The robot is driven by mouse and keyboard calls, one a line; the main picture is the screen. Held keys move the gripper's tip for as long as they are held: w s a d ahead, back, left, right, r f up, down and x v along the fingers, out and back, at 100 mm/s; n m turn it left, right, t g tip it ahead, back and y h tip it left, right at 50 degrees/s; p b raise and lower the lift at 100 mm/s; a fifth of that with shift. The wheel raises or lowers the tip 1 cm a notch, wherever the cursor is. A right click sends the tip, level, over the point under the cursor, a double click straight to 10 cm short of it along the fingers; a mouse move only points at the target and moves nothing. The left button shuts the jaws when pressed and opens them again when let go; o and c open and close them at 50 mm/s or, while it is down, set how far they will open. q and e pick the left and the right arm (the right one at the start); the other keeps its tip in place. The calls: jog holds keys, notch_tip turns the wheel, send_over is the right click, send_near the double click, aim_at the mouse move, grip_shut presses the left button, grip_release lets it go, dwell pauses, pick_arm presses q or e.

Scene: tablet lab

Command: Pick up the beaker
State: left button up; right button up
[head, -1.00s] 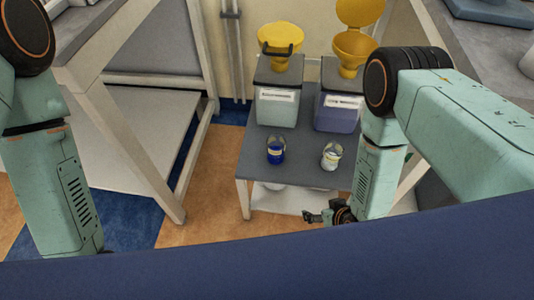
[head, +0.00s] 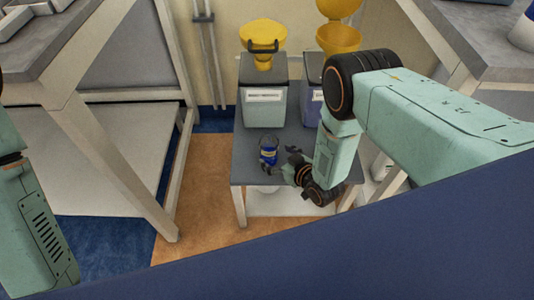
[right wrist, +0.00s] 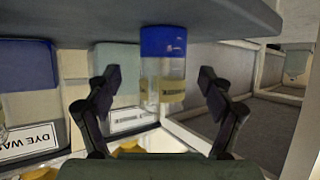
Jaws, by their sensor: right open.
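A small clear beaker (head: 268,151) with dark blue liquid stands upright on the low grey table (head: 243,170), near its front left. My right gripper (head: 281,161) is just to the right of and in front of the beaker, its fingers spread and empty. The right wrist view is upside down. There the beaker (right wrist: 163,85) shows between the two open fingers (right wrist: 160,82), blue at its base, apart from both and a little beyond their tips. My left gripper is not in view; only my left arm shows.
Behind the beaker stands a pale green waste container (head: 264,105) with a yellow funnel (head: 263,37). A blue-purple container (head: 313,98) with another yellow funnel (head: 337,38) is beside it, partly hidden by my right arm. A white-legged bench (head: 110,160) stands left.

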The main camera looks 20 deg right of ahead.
aim_at(274, 157)
jog(key=b+x, duration=0.2)
jog(key=x, duration=0.1)
jog(key=shift+w+a+f, duration=0.1)
jog(key=shift+a+f, duration=0.15)
jog(key=shift+w+a+f, duration=0.1)
jog(key=shift+w+f, duration=0.1)
jog(key=shift+w, duration=0.25)
jog(key=shift+r, duration=0.1)
jog(key=c, duration=1.4)
jog(key=shift+o, duration=0.2)
jog(key=shift+r, duration=0.1)
notch_tip(274, 157, up, 10)
jog(key=p, duration=0.4)
